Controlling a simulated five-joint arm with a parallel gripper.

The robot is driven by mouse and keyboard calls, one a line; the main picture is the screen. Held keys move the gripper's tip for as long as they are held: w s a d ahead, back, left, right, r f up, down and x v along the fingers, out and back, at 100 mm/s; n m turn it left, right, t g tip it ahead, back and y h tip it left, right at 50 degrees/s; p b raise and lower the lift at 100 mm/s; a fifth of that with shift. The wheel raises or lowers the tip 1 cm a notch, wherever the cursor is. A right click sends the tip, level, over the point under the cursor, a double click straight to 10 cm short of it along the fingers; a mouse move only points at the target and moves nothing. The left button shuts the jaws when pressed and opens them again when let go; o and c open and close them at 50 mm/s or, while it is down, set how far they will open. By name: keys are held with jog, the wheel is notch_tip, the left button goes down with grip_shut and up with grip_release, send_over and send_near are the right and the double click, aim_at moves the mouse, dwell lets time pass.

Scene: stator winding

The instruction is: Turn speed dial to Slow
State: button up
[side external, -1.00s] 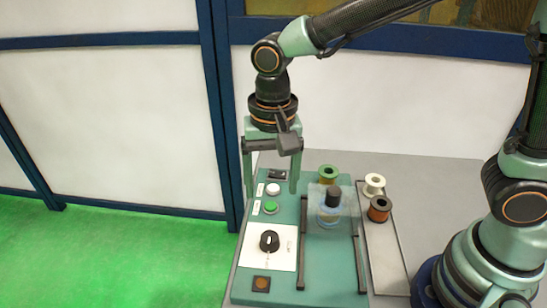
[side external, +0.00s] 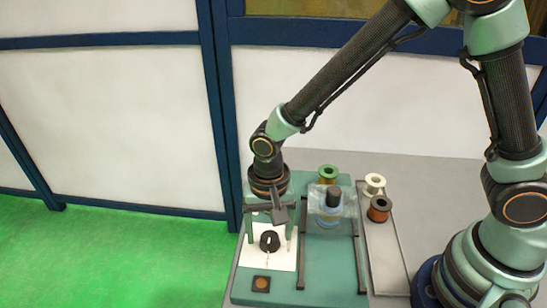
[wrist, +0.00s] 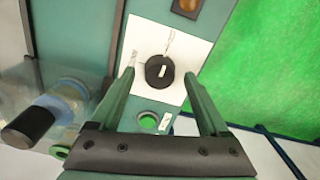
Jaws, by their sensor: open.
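The speed dial (side external: 270,241) is a round black knob with a white mark, on a white plate (side external: 283,260) on the green panel. In the wrist view the dial (wrist: 160,71) lies between and just beyond my fingertips. My gripper (side external: 269,236) is open and points down over the dial, one finger to each side of it. It also shows in the wrist view (wrist: 158,75), its two green fingers spread wide and holding nothing. I cannot read the plate's small labels, so the setting is unclear.
A clear-covered stator unit with a black top (side external: 333,196) stands right of the dial, between dark rails (side external: 359,250). Green (side external: 328,172), white (side external: 374,183) and copper (side external: 379,207) spools sit at the back right.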

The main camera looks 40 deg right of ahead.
jog(key=shift+f, duration=0.1)
grip_shut()
dwell(0.3)
jog(key=n, duration=0.4)
jog(key=shift+n, duration=0.4)
jog(key=n, duration=0.4)
jog(key=shift+n, duration=0.3)
jog(key=n, duration=0.4)
jog(key=shift+n, duration=2.2)
